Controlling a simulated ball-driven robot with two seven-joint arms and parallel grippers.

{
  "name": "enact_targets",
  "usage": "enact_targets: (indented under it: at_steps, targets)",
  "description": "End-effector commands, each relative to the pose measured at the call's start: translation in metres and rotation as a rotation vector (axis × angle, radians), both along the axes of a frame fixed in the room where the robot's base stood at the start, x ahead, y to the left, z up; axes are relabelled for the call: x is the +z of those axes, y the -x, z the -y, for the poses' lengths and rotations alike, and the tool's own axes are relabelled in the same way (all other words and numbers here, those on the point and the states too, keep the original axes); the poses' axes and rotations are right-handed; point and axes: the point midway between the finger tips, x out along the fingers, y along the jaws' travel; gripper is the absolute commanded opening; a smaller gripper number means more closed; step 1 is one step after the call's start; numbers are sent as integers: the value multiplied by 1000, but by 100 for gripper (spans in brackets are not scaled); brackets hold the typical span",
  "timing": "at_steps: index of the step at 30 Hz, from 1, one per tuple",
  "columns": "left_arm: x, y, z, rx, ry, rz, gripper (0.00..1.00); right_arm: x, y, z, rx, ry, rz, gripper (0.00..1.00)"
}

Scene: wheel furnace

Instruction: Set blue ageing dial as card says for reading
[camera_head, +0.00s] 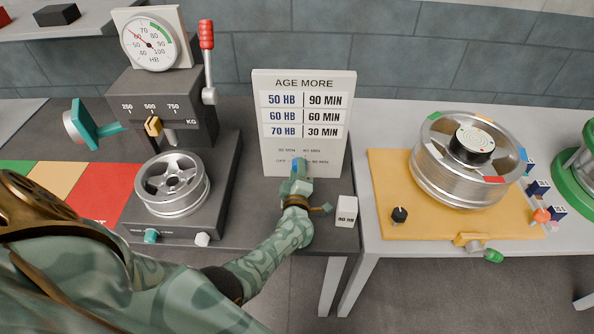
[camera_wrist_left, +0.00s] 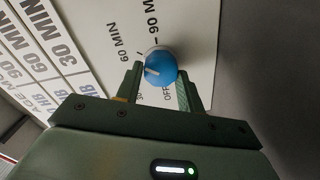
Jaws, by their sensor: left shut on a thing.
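The blue ageing dial (camera_wrist_left: 160,67) sits low on the white card panel (camera_head: 265,120); it also shows in the head view (camera_head: 295,163). My left gripper (camera_wrist_left: 160,88) is shut on the dial, one finger on each side. In the wrist view its white mark points left, seemingly between the 30 and 60 MIN labels; the 30 label is partly hidden. The card reads 50 HB 90 MIN, 60 HB 60 MIN, 70 HB 30 MIN. On the round HB gauge (camera_head: 148,40) the red needle points upper left, seemingly near 60. My right gripper is not in view.
A grey tester (camera_head: 160,90) with a red-handled lever (camera_head: 207,50) and a wheel (camera_head: 172,184) stands left of the card. A small white HB block (camera_head: 347,210) is beside my left forearm. A yellow fixture (camera_head: 390,190) with a larger wheel (camera_head: 450,180) is at right.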

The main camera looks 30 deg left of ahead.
Motion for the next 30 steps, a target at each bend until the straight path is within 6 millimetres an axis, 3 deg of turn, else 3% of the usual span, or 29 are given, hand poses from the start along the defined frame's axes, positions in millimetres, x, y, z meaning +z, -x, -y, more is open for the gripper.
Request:
enact_targets:
  at_steps: [19, 20, 21, 22, 30]
  targets:
    - [-2, 1, 2, -3, -41, -31, 15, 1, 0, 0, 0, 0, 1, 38]
    - [-2, 1, 2, -3, -41, -31, 44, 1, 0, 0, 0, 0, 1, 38]
    - [-2, 1, 2, -3, -41, -31, 55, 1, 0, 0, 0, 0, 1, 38]
    - [-2, 1, 2, -2, -41, -30, 59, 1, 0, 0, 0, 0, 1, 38]
    - [-1, 0, 1, -1, -42, -28, 59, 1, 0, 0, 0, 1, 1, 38]
